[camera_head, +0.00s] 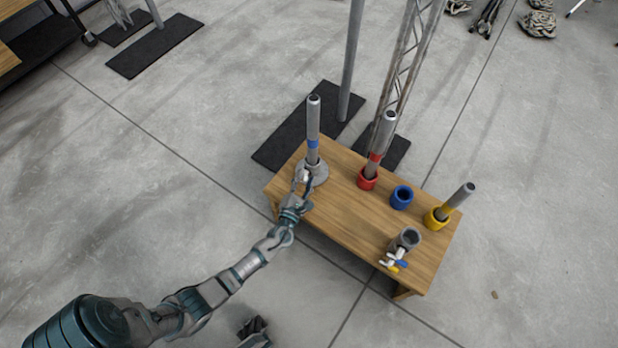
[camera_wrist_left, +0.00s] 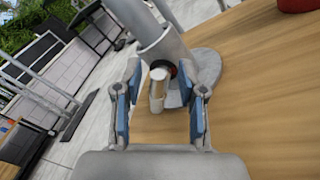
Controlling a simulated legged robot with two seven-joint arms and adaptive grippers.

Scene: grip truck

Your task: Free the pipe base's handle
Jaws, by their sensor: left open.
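The pipe base (camera_head: 318,168) is a grey round foot at the left end of the wooden table, with a grey, blue-banded pipe (camera_head: 313,120) upright in it. The base also shows in the left wrist view (camera_wrist_left: 205,70). Its pale handle (camera_wrist_left: 157,88) sticks out toward my left wrist camera, with a dark and red ring behind it. My left gripper (camera_head: 303,182) is at the handle. In the left wrist view its blue-padded fingers (camera_wrist_left: 160,84) are apart, one on each side of the handle, with gaps visible on both sides.
On the wooden table (camera_head: 345,215) stand a red holder with a pipe (camera_head: 367,180), an empty blue holder (camera_head: 401,198), a yellow holder with a tilted pipe (camera_head: 436,220), and a grey fitting with coloured handles (camera_head: 406,240). The table's front left is clear.

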